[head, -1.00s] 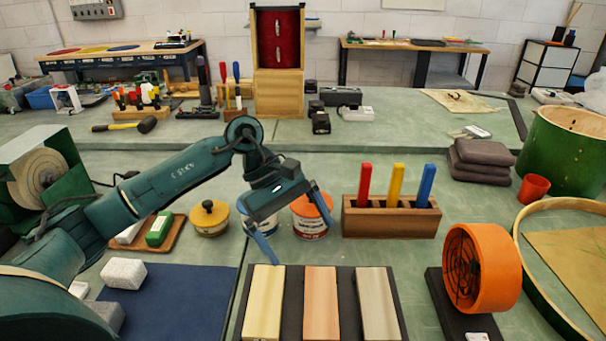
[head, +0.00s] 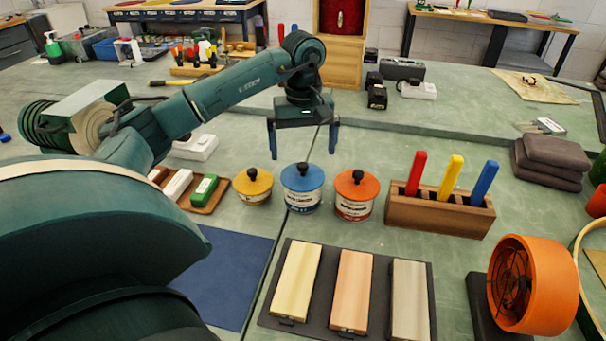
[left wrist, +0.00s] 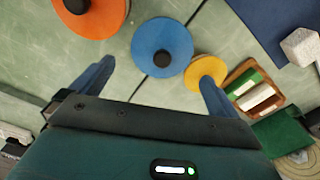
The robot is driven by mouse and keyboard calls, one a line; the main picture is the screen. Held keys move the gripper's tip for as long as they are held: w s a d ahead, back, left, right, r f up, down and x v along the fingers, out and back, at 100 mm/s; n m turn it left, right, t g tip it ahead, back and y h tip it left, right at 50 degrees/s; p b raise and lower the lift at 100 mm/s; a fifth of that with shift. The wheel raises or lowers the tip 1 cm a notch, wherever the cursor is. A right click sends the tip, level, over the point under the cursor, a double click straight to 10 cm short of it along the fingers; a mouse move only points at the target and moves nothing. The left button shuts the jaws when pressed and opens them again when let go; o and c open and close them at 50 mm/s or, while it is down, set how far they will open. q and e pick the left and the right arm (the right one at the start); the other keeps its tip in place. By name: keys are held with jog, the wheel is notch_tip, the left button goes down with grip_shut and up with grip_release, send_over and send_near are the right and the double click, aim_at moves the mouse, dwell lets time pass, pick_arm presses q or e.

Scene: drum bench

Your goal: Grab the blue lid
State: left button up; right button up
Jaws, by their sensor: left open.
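The blue lid (head: 290,178) with a black knob sits on a white tin with a blue label, in the middle of the bench. It also shows in the left wrist view (left wrist: 148,36), round, with its knob towards the gap between my fingers. My left gripper (head: 303,152) is open and empty, pointing down above and a little behind the blue lid in the head view. Its two fingers (left wrist: 155,78) show in the left wrist view, apart from the lid. My right gripper is not in view.
A yellow-lidded tin (head: 252,182) stands close on the left and an orange-lidded tin (head: 355,186) close on the right. A wooden block (head: 438,212) with coloured handles stands further right. A dark mat (head: 378,300) with three bars lies in front.

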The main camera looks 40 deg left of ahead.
aim_at(303, 164)
pick_arm(q)
jog(key=f, duration=0.5)
jog(key=shift+s+d+p, duration=0.1)
jog(key=shift+s+p, duration=0.15)
jog(key=shift+p, duration=0.1)
jog(key=shift+c, duration=0.2)
jog(key=c, duration=0.7)
